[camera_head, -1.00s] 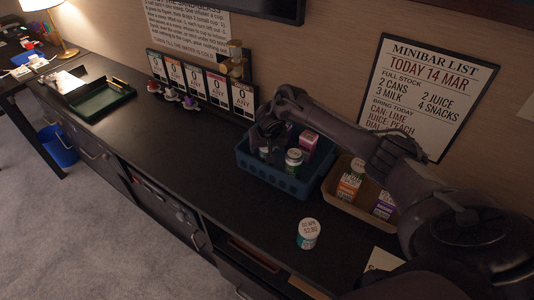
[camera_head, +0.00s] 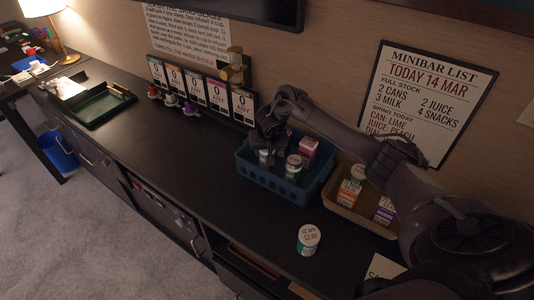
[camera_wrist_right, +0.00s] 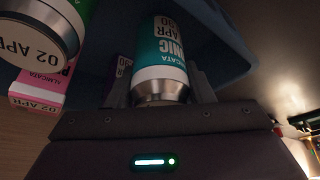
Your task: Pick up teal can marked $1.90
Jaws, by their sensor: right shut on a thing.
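A teal and white can (camera_wrist_right: 160,62) with a silver end shows in the right wrist view; its partly cut-off label reads "NIC", "APR" and "90". My right gripper (camera_head: 267,143) is shut on it, with a finger on each side, in the blue basket (camera_head: 282,187). In the head view the gripper hides most of this can (camera_head: 263,158). Another can (camera_head: 308,240), white-topped with a teal side, stands alone on the counter; its lid seems to read $2.80. My left gripper is not in view.
A green-sided can (camera_head: 293,167) and a pink carton (camera_head: 308,150) share the basket. A tan tray (camera_head: 352,222) with cartons and a can stands to its right. A card rack (camera_head: 203,92) stands behind left, and a green tray (camera_head: 103,104) farther left.

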